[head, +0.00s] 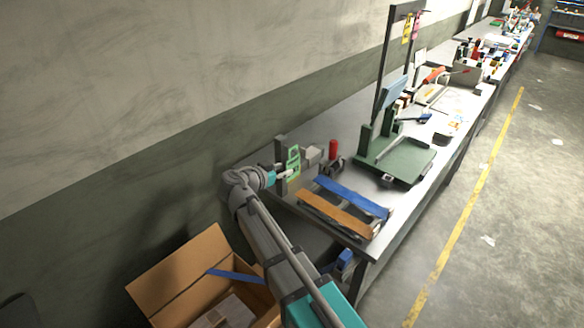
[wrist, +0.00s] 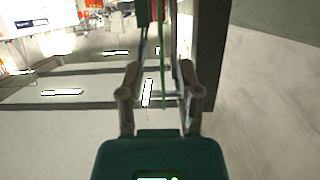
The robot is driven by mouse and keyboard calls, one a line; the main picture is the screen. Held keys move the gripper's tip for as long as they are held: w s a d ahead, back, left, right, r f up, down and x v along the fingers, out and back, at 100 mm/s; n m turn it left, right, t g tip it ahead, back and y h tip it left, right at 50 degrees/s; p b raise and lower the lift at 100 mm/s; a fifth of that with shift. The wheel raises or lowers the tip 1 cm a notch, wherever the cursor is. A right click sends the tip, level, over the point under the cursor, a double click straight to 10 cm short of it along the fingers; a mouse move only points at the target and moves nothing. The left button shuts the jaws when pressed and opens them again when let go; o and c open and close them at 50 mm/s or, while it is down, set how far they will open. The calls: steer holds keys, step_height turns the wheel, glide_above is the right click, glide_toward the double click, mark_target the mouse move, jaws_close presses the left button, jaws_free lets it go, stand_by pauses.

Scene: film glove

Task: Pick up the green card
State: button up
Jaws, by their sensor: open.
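The green card (head: 293,164) is an upright, frame-like green piece by a short dark post (head: 280,150) at the near left end of the workbench. My gripper (head: 286,173) is at the card, its fingers overlapping the card's lower part in the head view. In the wrist view, my gripper (wrist: 159,82) has its two fingers spread apart. Thin green edges (wrist: 171,45), likely the card seen edge-on, stand between or just beyond the fingertips. The dark post (wrist: 209,60) rises close to the right finger. Whether a finger touches the card I cannot tell.
A grey block (head: 311,155) and a red cylinder (head: 333,149) stand right of the card. Blue (head: 352,197) and orange-brown (head: 335,213) strips lie nearer the front edge. A green stand (head: 397,160) is farther along. An open cardboard box (head: 180,270) is below, left.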

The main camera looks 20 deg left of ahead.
mark_target(293, 166)
steer(key=shift+w+d+f, duration=0.1)
steer(key=shift+w, duration=0.1)
steer(key=shift+w, duration=0.1)
steer(key=shift+b+x, duration=0.85)
steer(key=shift+x, duration=1.7)
jaws_close()
